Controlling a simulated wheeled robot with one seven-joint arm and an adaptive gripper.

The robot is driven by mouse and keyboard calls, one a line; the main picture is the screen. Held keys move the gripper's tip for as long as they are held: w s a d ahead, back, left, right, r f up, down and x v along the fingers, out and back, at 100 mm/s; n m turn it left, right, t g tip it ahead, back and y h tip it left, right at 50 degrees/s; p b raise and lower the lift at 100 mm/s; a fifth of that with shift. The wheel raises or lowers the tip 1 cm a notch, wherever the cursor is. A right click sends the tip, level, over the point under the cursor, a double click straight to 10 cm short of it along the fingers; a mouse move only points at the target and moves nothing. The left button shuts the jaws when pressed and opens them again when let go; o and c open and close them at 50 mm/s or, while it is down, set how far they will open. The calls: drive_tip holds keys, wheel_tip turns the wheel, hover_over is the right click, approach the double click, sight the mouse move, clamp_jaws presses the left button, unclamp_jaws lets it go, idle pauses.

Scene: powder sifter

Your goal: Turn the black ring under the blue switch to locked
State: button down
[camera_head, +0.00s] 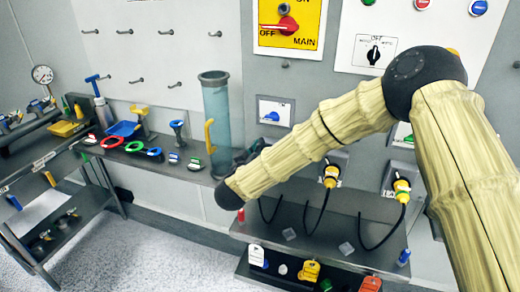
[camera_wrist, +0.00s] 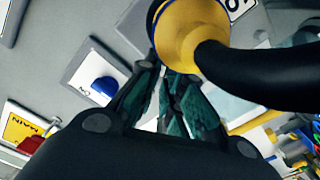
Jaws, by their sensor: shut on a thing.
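The blue switch (camera_wrist: 104,88) sits on a white plate on the grey wall in the wrist view. Its plate (camera_head: 275,112) also shows in the head view, just above my forearm. A yellow plug (camera_wrist: 188,38) with a thick black cable (camera_wrist: 262,75) is close to the wrist camera. A dark rim at the plug's wall side looks like the black ring (camera_wrist: 152,22); its marks cannot be read. My gripper (camera_wrist: 160,68) has its teal fingers closed in at that end of the plug. In the head view my forearm hides most of the gripper and the ring.
Two more yellow plugs (camera_head: 330,176) (camera_head: 402,190) with hanging black cables are to the right, above a dark shelf (camera_head: 330,225). A tall translucent blue cylinder (camera_head: 217,115) stands left of my forearm. A yellow MAIN switch panel (camera_head: 308,12) is above.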

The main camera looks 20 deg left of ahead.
drive_tip(key=d+m+b, duration=0.1)
drive_tip(key=m+b, duration=0.1)
drive_tip(key=d+m+b, duration=0.1)
drive_tip(key=m+b, duration=0.2)
drive_tip(key=shift+d+r, duration=0.15)
drive_tip(key=shift+d, duration=0.05)
drive_tip(key=d+m+b, duration=0.1)
drive_tip(key=m+b, duration=0.1)
drive_tip(key=d+m+b, duration=0.1)
drive_tip(key=m+b, duration=0.1)
drive_tip(key=d+m+b, duration=0.1)
drive_tip(key=m+b, duration=0.1)
drive_tip(key=m, duration=0.1)
drive_tip(key=shift+f, duration=0.2)
idle(0.4)
drive_tip(key=c, duration=1.6)
unclamp_jaws()
drive_tip(key=shift+o, duration=0.2)
drive_tip(key=shift+s, duration=0.1)
drive_tip(key=s, duration=1.2)
drive_tip(key=shift+a, duration=0.2)
